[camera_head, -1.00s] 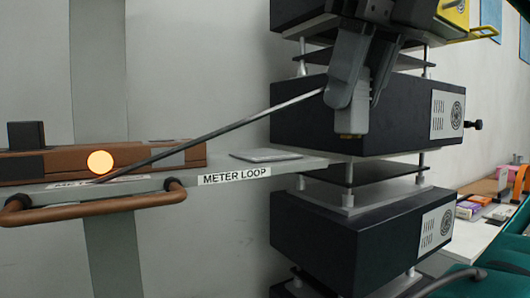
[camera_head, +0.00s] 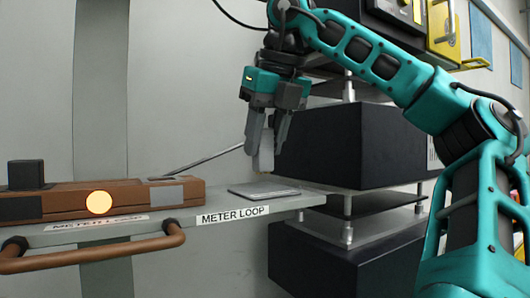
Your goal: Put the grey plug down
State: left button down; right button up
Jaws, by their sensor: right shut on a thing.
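My right gripper (camera_head: 268,128) comes in from the right, pointing down. It is shut on the grey plug (camera_head: 266,158), which hangs upright from its fingers. The plug is in front of the black stack in the picture and above a flat grey pad (camera_head: 264,191) on the METER LOOP shelf (camera_head: 190,228). A gap shows between the plug's lower end and the pad. My left gripper is not in view.
A copper-coloured rail (camera_head: 95,254) runs along the shelf front. Black box units (camera_head: 350,145) stand stacked at the right. Bare shelf shows around the pad.

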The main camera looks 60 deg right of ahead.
aim_at(263, 162)
notch_tip(263, 162, down, 2)
jog(key=shift+f+b, duration=0.25)
jog(key=shift+b, duration=0.05)
jog(key=shift+f, duration=0.15)
jog(key=o, duration=1)
jog(key=shift+o, duration=0.2)
